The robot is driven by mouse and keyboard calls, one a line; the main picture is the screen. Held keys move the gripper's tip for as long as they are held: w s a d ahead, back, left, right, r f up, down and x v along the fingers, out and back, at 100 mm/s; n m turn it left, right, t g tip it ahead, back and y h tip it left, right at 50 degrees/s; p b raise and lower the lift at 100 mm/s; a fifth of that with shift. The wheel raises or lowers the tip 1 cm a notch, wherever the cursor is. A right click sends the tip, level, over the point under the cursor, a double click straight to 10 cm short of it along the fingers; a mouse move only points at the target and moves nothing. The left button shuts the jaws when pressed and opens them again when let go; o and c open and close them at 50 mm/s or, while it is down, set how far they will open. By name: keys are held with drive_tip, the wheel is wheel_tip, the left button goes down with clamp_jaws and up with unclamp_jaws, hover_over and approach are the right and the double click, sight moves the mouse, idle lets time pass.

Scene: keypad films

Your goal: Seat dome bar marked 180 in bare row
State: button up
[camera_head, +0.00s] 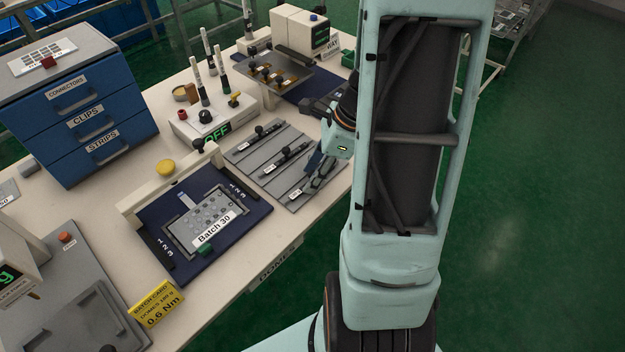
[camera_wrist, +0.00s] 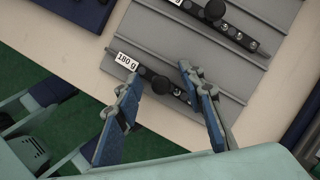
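The dome bar marked 180 g (camera_wrist: 147,72) lies in the lowest visible groove of the grey rack (camera_wrist: 95,72). It is dark, with a white label at one end and a round black knob (camera_wrist: 161,86). My gripper (camera_wrist: 160,77) is open, its blue-grey fingers on either side of the knob, apart from it as far as I can tell. In the head view my gripper (camera_head: 319,168) is over the rack's near end and partly hides this bar. The keypad film (camera_head: 203,211) lies on a dark blue fixture (camera_head: 150,212) with rows numbered 1 2 3. I cannot tell which row is bare.
Two other knobbed bars lie in the rack, the middle one (camera_head: 284,159) and the far one (camera_head: 258,136). A beige box reading OFF (camera_head: 213,130), a yellow batch card (camera_head: 157,303) and a blue drawer cabinet (camera_head: 90,120) stand around. The rack's near side borders the table edge.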

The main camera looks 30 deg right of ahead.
drive_tip(key=shift+c, duration=0.4)
clamp_jaws()
drive_tip(key=shift+s+r, duration=0.1)
